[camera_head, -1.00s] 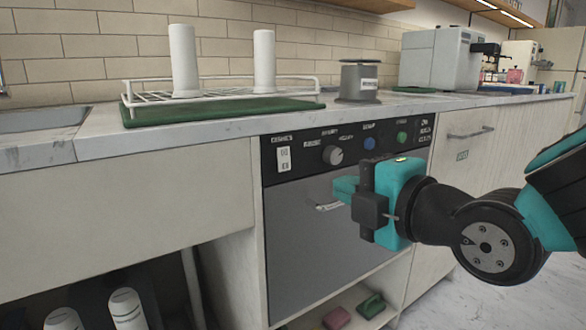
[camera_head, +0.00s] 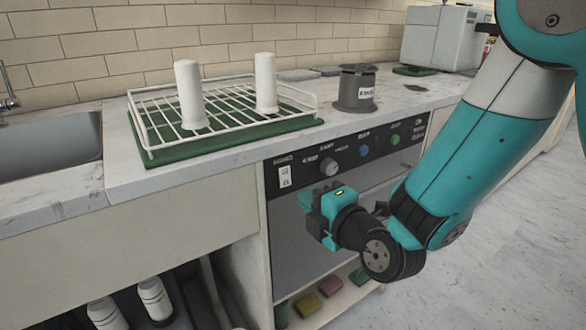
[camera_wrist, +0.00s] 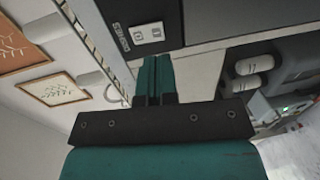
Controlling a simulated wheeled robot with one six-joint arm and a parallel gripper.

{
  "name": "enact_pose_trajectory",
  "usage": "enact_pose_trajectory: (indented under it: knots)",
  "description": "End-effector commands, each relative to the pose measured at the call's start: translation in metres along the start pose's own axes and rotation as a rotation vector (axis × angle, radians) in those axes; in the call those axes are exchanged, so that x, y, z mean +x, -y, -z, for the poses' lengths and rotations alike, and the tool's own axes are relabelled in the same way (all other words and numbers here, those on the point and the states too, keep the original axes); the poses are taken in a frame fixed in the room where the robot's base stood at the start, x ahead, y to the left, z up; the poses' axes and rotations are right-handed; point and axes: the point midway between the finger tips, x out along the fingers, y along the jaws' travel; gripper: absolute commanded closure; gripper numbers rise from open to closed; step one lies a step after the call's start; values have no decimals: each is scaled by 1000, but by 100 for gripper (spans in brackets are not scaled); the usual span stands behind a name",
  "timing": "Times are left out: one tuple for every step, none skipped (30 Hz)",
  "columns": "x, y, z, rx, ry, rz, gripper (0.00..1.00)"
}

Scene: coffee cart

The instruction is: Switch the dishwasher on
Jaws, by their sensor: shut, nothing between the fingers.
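The dishwasher (camera_head: 292,245) is a grey front built in under the counter, with a black control panel (camera_head: 308,170) along its top. A white rocker switch plate (camera_head: 285,177) sits at the panel's left end. It shows in the wrist view (camera_wrist: 148,33) just beyond the fingertips. A grey knob (camera_head: 328,166), a blue button (camera_head: 363,151) and a green button (camera_head: 395,140) lie to its right. My gripper (camera_head: 304,200) is shut and empty in front of the dishwasher, slightly below and right of the switch in the head view. The wrist view shows its teal fingers (camera_wrist: 154,60) together, with a visible gap to the switch.
Above, the marble counter (camera_head: 128,180) holds a white wire rack (camera_head: 146,155) with two white cylinders and a grey canister (camera_head: 356,90). A sink (camera_head: 45,140) is at left. Bottles (camera_head: 154,300) stand in the open bay below. Sponges (camera_head: 308,304) lie on a low shelf.

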Motion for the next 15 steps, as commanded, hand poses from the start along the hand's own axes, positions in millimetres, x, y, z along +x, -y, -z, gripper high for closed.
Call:
enact_pose_trajectory:
  knots:
    - [8, -8, 1, 1, -2, 3, 100]
    - [13, -8, 1, 0, -2, 3, 100]
    - [19, -7, 1, 0, -2, 4, 100]
    - [24, -7, 1, -1, -2, 3, 100]
    - [27, -7, 1, -1, -2, 3, 100]
    - [32, -7, 1, 0, -2, 2, 100]
    - [36, -6, 1, 0, -2, 2, 100]
    - [39, -6, 1, 0, -1, 1, 100]
    - [43, -6, 1, -1, -1, 1, 100]
    - [46, -6, 1, -2, -1, 1, 100]
    - [48, -5, 1, 0, -2, 2, 100]
    - [51, -4, 1, 0, -2, 0, 100]
    - [52, -4, 1, -1, -2, 1, 100]
    - [54, -3, 1, -1, -2, 1, 100]
    - [55, -2, 1, -1, -2, 1, 100]
